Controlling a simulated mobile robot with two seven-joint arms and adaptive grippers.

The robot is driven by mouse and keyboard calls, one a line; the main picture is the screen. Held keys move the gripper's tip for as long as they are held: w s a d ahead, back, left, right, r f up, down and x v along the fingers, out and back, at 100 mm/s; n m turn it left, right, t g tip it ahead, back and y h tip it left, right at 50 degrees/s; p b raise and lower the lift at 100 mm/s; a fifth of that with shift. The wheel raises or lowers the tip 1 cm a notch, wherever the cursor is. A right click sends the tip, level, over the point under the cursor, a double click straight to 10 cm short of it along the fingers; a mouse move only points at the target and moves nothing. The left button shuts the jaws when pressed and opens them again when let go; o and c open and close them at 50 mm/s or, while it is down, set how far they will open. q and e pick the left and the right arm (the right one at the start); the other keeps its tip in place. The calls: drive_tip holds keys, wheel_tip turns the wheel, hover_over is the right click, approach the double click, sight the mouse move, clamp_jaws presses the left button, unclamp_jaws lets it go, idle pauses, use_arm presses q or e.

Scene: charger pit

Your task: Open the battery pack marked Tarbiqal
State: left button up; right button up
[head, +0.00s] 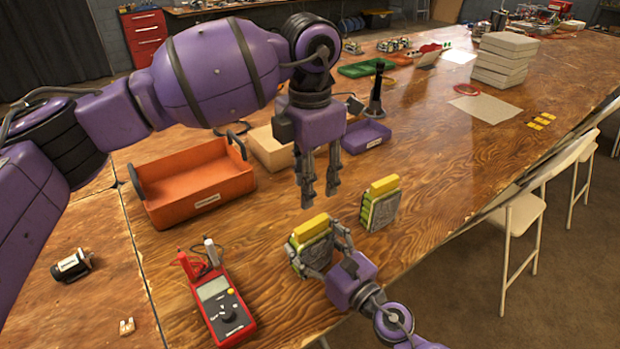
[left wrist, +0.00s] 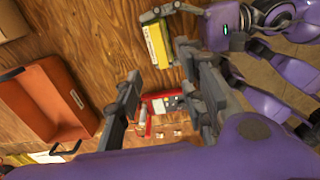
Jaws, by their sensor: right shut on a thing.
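Two battery packs with yellow tops, green cells and grey patterned faces stand upright on the wooden table in the head view. The nearer pack (head: 309,229) is held at its side by my right gripper (head: 326,257), which is shut on it. The other pack (head: 380,208) stands apart, behind and to the right. No name is readable on either pack. My left gripper (head: 320,195) points down above and behind the held pack, open and empty. In the left wrist view the held pack (left wrist: 157,45) lies beyond the parted fingers of my left gripper (left wrist: 160,68).
An orange tray (head: 195,185) stands at the left and a small purple tray (head: 366,136) behind. A red multimeter (head: 219,303) lies front left, with a small motor (head: 73,265) further left. White boxes (head: 503,58) are stacked far right. The table right of the packs is clear.

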sight(310, 224)
use_arm(q)
wheel_tip(310, 224, down, 12)
drive_tip(key=shift+f, duration=0.1)
idle(0.5)
drive_tip(key=shift+c, duration=0.5)
clamp_jaws()
drive_tip(key=shift+r, duration=0.35)
drive_tip(key=shift+r, duration=0.95)
